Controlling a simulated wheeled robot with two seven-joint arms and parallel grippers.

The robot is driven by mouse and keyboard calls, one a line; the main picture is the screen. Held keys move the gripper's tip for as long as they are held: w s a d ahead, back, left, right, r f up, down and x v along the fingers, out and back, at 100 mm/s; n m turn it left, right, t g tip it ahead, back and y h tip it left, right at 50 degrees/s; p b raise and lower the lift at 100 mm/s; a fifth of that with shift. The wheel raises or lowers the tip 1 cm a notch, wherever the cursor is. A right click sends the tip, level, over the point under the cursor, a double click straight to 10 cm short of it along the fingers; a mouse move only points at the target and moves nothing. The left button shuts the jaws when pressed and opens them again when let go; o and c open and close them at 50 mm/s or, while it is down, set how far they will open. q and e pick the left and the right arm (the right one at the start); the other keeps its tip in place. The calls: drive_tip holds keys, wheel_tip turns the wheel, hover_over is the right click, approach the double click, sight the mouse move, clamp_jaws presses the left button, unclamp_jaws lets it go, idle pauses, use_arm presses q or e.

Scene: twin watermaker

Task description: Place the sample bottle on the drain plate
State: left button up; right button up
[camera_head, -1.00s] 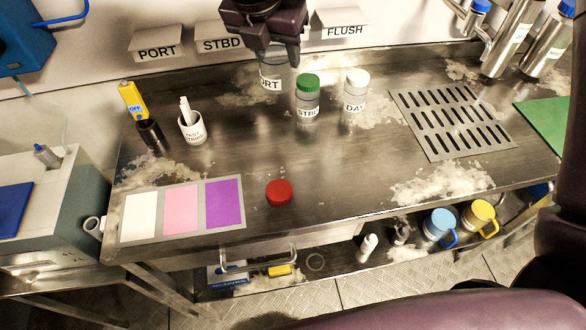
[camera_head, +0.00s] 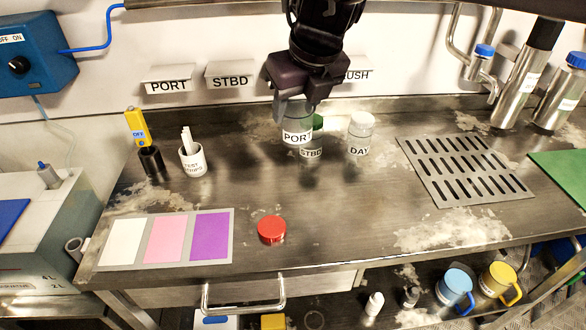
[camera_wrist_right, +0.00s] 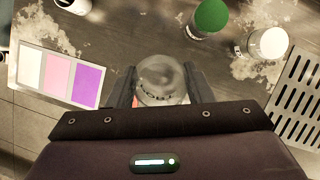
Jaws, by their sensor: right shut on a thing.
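My right gripper (camera_head: 295,108) is shut on the clear sample bottle labelled PORT (camera_head: 297,137). The bottle is upright, has no cap, and appears held above the bench in front of the STBD bottle. In the right wrist view the bottle (camera_wrist_right: 160,78) sits between the two dark fingers. The slotted metal drain plate (camera_head: 408,154) lies flat on the bench to the right and is empty. It also shows at the right edge of the right wrist view (camera_wrist_right: 283,112). My left gripper is not in view.
The green-capped STBD bottle (camera_head: 312,155) and white-capped DAY bottle (camera_head: 360,135) stand between the PORT bottle and the plate. A red cap (camera_head: 271,229) lies near the front edge. A test strip cup (camera_head: 192,161) stands left. Steel cylinders (camera_head: 519,80) stand behind the plate.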

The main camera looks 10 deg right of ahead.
wheel_tip(320, 180, down, 12)
drive_tip(key=shift+f, duration=0.15)
idle(0.3)
drive_tip(key=shift+s, duration=0.1)
drive_tip(key=shift+f+b, duration=0.2)
drive_tip(key=shift+b, duration=0.1)
drive_tip(key=o, duration=0.9)
drive_tip(key=shift+r, duration=0.1)
drive_tip(key=shift+o, duration=0.2)
